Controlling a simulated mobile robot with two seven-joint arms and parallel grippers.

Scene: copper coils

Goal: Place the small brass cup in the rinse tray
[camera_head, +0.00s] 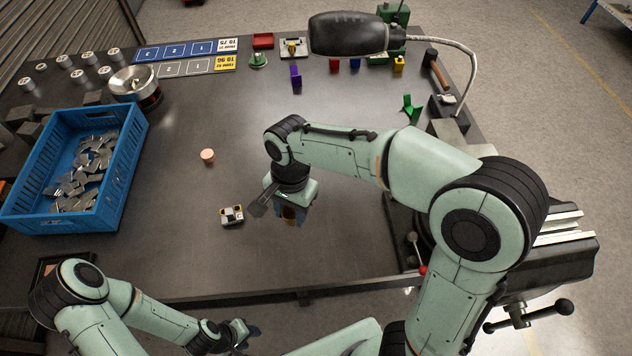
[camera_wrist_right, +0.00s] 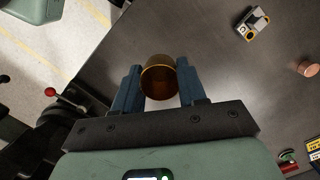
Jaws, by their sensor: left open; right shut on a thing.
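The small brass cup (camera_wrist_right: 158,78) is gripped between the blue fingers of my right gripper (camera_wrist_right: 159,92). In the head view the right gripper (camera_head: 290,216) is above the right-middle of the dark table, with part of the brass cup (camera_head: 289,214) showing between its fingers. My left gripper (camera_head: 246,333) is open and empty, off the table's front edge at the bottom of the head view. I cannot tell for sure which container is the rinse tray; a dark-framed tray (camera_head: 42,275) at the lower left is partly hidden by my left arm.
A copper piece (camera_head: 207,155) and a small white-and-black block (camera_head: 231,215) lie mid-table. A vise (camera_head: 550,250) is at right, a lamp (camera_head: 347,33) overhangs the back.

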